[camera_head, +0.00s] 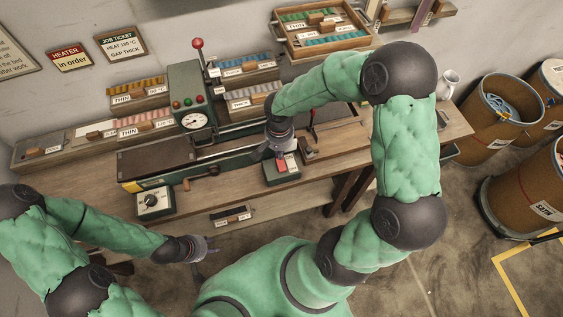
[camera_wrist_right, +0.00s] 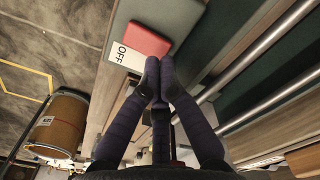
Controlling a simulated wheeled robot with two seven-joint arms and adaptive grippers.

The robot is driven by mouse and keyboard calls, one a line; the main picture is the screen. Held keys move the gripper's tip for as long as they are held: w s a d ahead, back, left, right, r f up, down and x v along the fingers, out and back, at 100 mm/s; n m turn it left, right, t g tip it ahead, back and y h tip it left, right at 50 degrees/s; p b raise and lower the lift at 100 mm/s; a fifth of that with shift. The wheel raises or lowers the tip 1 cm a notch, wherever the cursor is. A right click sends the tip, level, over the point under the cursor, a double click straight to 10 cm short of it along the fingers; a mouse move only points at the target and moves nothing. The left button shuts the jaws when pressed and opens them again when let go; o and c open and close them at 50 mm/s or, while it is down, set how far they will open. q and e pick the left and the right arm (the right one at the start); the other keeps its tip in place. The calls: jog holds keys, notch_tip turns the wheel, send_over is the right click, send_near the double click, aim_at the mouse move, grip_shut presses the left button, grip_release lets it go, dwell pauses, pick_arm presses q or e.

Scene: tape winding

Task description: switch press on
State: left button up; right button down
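The switch box (camera_head: 283,175) is a small green-grey box on the front of the wooden bench, with a red switch piece (camera_head: 282,165) on top. In the right wrist view the red piece (camera_wrist_right: 148,38) sits beside a white label reading OFF (camera_wrist_right: 122,57). My right gripper (camera_wrist_right: 159,72) has its dark fingertips together, empty, close to the near edge of the red piece; I cannot tell whether they touch. In the head view it reaches down from above and partly hides the box. My left gripper (camera_head: 207,256) is empty in front of the bench, fingers apart.
A green machine with a gauge (camera_head: 193,121) and a red-knobbed lever (camera_head: 198,44) stands behind. A dial box (camera_head: 154,203) is at the left. A small dark block (camera_head: 309,149) sits right of the switch. Drums (camera_head: 495,120) stand on the floor at right.

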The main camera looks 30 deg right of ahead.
jog(key=shift+f+b, duration=1.25)
jog(key=shift+f, duration=0.05)
dwell(1.3)
jog(key=shift+r+p, duration=2.3)
jog(key=shift+r, duration=1.3)
jog(key=shift+s+f, duration=0.1)
